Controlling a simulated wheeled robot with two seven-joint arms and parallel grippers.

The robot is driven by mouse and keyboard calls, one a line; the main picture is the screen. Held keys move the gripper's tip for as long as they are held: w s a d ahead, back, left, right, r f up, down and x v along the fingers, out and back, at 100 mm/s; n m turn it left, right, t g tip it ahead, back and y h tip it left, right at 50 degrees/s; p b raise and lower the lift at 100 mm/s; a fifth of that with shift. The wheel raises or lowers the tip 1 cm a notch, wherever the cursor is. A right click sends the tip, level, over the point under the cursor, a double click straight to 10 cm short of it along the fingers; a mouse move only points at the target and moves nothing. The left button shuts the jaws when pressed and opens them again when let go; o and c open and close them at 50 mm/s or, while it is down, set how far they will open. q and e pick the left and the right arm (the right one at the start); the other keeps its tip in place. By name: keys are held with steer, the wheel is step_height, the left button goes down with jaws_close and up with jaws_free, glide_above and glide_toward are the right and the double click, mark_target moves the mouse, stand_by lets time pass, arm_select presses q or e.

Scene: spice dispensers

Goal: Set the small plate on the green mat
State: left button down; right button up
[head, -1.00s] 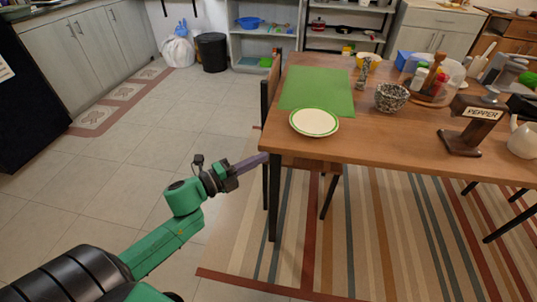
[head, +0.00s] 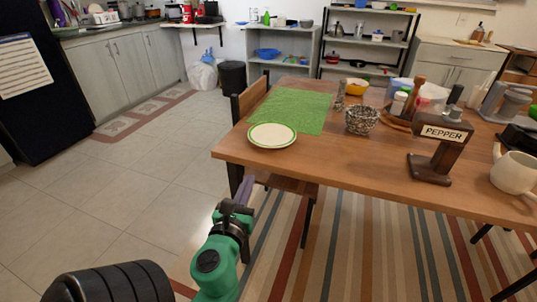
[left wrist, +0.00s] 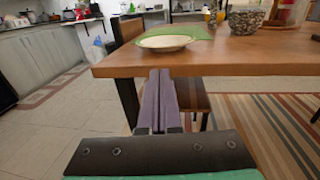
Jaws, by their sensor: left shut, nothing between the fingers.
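The small plate (head: 272,135), white with a green rim, lies at the table's left front corner. Its far edge reaches the near edge of the green mat (head: 300,108); I cannot tell whether it overlaps the mat. My left gripper (head: 243,183) is shut and empty, below table height and in front of the table's edge. In the left wrist view its purple fingers (left wrist: 159,78) are pressed together and point toward the table edge just below the plate (left wrist: 166,43). My right gripper is not in view.
A chair (head: 239,105) stands at the table's left side. The floor left of the table is free.

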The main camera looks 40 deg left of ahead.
arm_select(q)
steer(key=p, duration=0.2)
glide_toward(264, 146)
steer(key=x, duration=0.5)
steer(key=shift+w+a+p, duration=0.15)
steer(key=shift+p, duration=0.2)
steer(key=shift+w+a, duration=0.2)
steer(key=shift+w, duration=0.2)
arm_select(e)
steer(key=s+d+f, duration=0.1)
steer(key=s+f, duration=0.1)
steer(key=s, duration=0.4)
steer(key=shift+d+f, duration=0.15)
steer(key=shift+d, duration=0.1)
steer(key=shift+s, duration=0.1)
arm_select(q)
steer(key=x, duration=0.3)
steer(key=shift+d, duration=0.1)
steer(key=shift+w+a, duration=0.25)
steer(key=shift+w, duration=0.1)
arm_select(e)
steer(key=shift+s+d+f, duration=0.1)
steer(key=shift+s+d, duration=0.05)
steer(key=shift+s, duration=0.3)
